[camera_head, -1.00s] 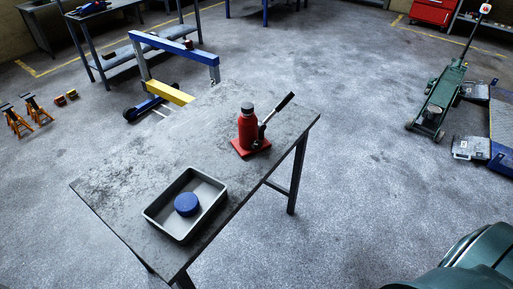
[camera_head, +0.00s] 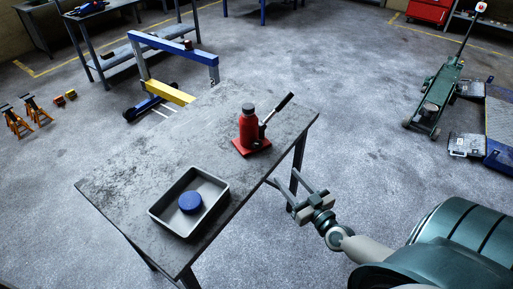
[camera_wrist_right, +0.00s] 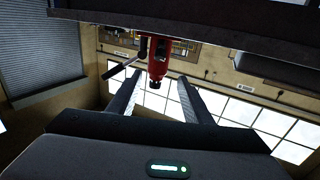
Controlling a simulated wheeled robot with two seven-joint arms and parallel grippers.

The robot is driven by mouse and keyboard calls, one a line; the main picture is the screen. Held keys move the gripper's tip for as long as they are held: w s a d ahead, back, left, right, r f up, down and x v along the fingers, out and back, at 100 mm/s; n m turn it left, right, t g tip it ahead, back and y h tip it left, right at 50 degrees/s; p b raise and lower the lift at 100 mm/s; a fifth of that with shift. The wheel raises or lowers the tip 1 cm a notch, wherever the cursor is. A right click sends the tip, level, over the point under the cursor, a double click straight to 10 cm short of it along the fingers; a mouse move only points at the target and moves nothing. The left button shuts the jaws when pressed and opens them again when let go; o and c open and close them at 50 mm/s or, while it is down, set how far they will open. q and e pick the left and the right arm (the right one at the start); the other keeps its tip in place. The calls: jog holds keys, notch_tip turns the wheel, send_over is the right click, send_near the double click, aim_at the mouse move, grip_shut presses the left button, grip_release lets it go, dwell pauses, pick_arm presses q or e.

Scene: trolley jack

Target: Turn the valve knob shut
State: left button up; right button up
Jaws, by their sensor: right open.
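A red bottle jack (camera_head: 249,129) with a dark cap and a black handle stands upright on its red base plate, near the far right end of the grey table (camera_head: 160,150). I cannot make out its valve knob. My right gripper (camera_head: 288,182) is beside the table's right edge, below the tabletop and apart from the jack. In the right wrist view the jack (camera_wrist_right: 158,57) appears upside down beyond the two spread, empty fingers (camera_wrist_right: 159,88). My left gripper is out of view.
A grey tray (camera_head: 165,222) holding a blue round object (camera_head: 190,202) sits on the table's near end. A table leg stands close to my right gripper. A blue and yellow frame (camera_head: 175,45) is behind the table, and a green trolley jack (camera_head: 438,98) is on the floor at right.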

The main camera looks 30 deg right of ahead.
aim_at(260, 146)
jog(key=shift+w, duration=0.15)
jog(key=w, duration=1.7)
jog(key=shift+w+d+p, duration=0.1)
jog(key=shift+d+p, duration=0.2)
jog(key=c, duration=1.1)
